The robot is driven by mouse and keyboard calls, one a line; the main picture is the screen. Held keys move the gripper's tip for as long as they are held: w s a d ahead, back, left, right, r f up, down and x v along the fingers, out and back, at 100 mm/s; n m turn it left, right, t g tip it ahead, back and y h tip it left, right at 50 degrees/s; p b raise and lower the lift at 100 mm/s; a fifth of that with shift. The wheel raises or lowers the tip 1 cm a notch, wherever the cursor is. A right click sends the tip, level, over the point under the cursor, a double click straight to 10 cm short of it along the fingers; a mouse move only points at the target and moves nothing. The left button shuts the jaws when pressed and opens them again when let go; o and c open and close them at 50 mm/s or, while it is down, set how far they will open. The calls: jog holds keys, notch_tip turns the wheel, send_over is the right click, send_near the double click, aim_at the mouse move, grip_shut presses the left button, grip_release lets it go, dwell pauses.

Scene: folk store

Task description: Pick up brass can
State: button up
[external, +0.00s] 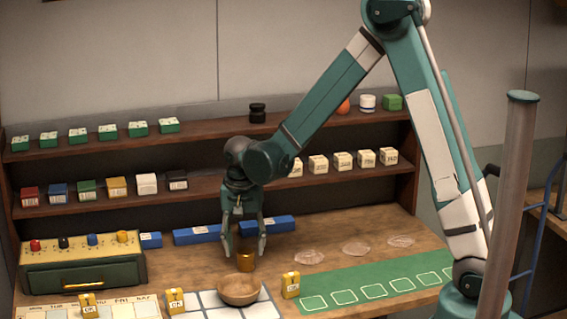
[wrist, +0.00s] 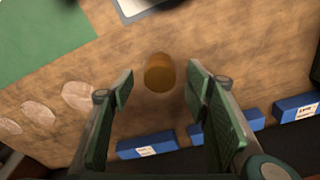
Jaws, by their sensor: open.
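The brass can (external: 246,261) stands upright on the wooden counter, behind the wooden bowl. In the wrist view the brass can (wrist: 160,73) shows just past the fingertips, roughly midway between their lines. My gripper (external: 244,248) points down over the can with its fingers spread to either side; in the external view the fingertips overlap the can's upper part. In the wrist view my gripper (wrist: 160,82) is open, with bare counter visible between the fingers and nothing held. I cannot tell whether a finger touches the can.
A wooden bowl (external: 239,289) stands just in front on a white tiled mat. Blue boxes (external: 208,233) lie behind. A drawer unit (external: 84,270) stands left. Clear dishes (external: 356,249) and a green mat (external: 378,280) lie right. Yellow OK tags (external: 291,285) stand in front.

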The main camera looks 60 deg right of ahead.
aim_at(245, 252)
jog(key=shift+w+d+f, duration=0.1)
jog(key=shift+d+f, duration=0.1)
jog(key=shift+f, duration=1.1)
jog(key=shift+w+d+f, duration=0.1)
jog(key=shift+d+f, duration=0.05)
jog(key=shift+f, duration=1.15)
jog(key=c, duration=1.1)
jog(key=shift+r, duration=0.15)
jog(key=shift+r, duration=4.9)
